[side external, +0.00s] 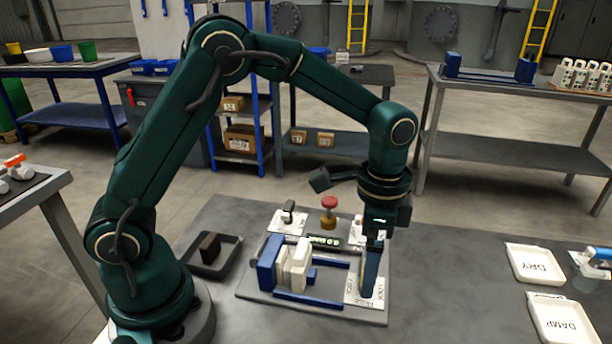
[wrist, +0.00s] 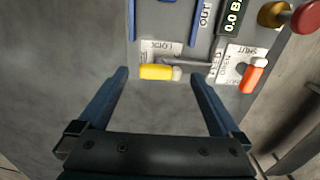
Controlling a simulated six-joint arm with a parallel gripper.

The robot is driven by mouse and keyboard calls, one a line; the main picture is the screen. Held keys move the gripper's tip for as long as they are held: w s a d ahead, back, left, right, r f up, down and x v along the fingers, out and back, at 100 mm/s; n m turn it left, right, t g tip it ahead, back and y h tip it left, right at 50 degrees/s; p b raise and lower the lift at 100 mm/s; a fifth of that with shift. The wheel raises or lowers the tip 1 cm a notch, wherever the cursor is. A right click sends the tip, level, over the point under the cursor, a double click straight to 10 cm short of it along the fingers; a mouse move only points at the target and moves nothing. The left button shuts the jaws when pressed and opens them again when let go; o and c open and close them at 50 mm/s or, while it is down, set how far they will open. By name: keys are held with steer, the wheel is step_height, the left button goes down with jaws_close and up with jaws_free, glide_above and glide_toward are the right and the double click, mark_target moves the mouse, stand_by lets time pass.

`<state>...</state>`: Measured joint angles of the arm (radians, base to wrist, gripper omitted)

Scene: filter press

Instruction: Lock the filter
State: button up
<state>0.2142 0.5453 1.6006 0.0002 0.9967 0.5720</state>
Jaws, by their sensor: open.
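The filter press shows in the side view, with a blue end plate (side external: 267,265), pale upright plates (side external: 295,265) and blue rails (side external: 310,299) on a grey base. In the wrist view a yellow lever (wrist: 155,72) lies across a label that includes LOCK. My gripper (wrist: 157,76) is open and empty, its two blue fingers on either side of the yellow lever in the picture. In the side view my gripper (side external: 370,290) points down at the right end of the press over the LOCK and FREE label; the lever is hidden there. Contact cannot be told.
An orange lever (wrist: 254,77) on a SHUT label is right of my gripper. A red knob (side external: 329,202) and a pressure display (side external: 325,241) stand behind the press. A tray (side external: 232,258) with a brown block is left; DRY (side external: 535,250) and DAMP trays are right. Bare bench lies between.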

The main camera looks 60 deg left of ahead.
steer(key=shift+f, duration=0.5)
jaws_close()
